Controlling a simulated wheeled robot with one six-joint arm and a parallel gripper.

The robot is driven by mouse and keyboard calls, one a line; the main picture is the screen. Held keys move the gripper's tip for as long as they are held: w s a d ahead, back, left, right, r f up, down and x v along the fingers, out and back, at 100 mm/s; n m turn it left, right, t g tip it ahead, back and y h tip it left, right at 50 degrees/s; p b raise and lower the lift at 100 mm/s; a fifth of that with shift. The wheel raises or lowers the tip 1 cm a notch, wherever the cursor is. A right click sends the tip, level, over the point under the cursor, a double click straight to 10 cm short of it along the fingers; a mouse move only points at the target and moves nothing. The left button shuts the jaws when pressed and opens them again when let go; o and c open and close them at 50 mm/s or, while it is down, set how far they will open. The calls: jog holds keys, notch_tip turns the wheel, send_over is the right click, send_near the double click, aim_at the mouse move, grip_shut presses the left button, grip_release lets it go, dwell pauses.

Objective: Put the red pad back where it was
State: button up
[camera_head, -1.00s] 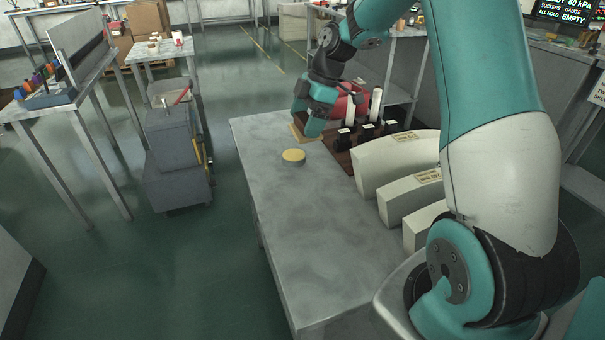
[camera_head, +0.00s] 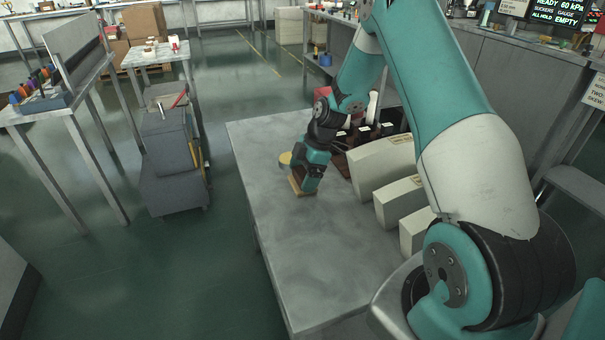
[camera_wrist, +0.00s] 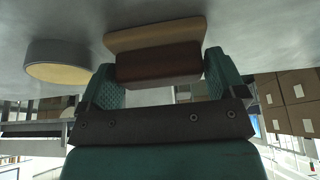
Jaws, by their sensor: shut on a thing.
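My gripper (camera_head: 312,180) is low over the left part of the grey table. In the wrist view its two teal fingers (camera_wrist: 160,85) are shut on a block with a dark reddish-brown body (camera_wrist: 158,66) and a wider tan plate (camera_wrist: 155,34). The tan plate shows under the fingers in the head view (camera_head: 299,187), facing the tabletop. I cannot tell whether it touches the table. A bright red object (camera_head: 322,94) shows partly behind my arm; most of it is hidden. I cannot tell which of these is the red pad.
Pale curved blocks (camera_head: 378,165) line the table's right side, with a dark rack (camera_head: 390,127) behind. The table's near part (camera_head: 325,270) is clear.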

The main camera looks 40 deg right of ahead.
jog(key=shift+f, duration=0.1)
jog(key=o, duration=0.6)
jog(key=v, duration=1.1)
jog(key=s+a+r+m, duration=0.2)
jog(key=s+a+r, duration=0.2)
jog(key=a+r, duration=0.6)
jog(key=s+a+r+m, duration=0.1)
jog(key=s+a+m, duration=0.1)
jog(key=s+a, duration=0.4)
jog(key=s+a+r+m, duration=0.1)
jog(key=s+a+m, duration=0.1)
jog(key=s+a, duration=0.4)
jog(key=s+a+r+m+g, duration=0.1)
jog(key=s+a, duration=0.5)
jog(key=s, duration=0.5)
jog(key=shift+a+r+m, duration=0.15)
jog(key=shift+m, duration=0.25)
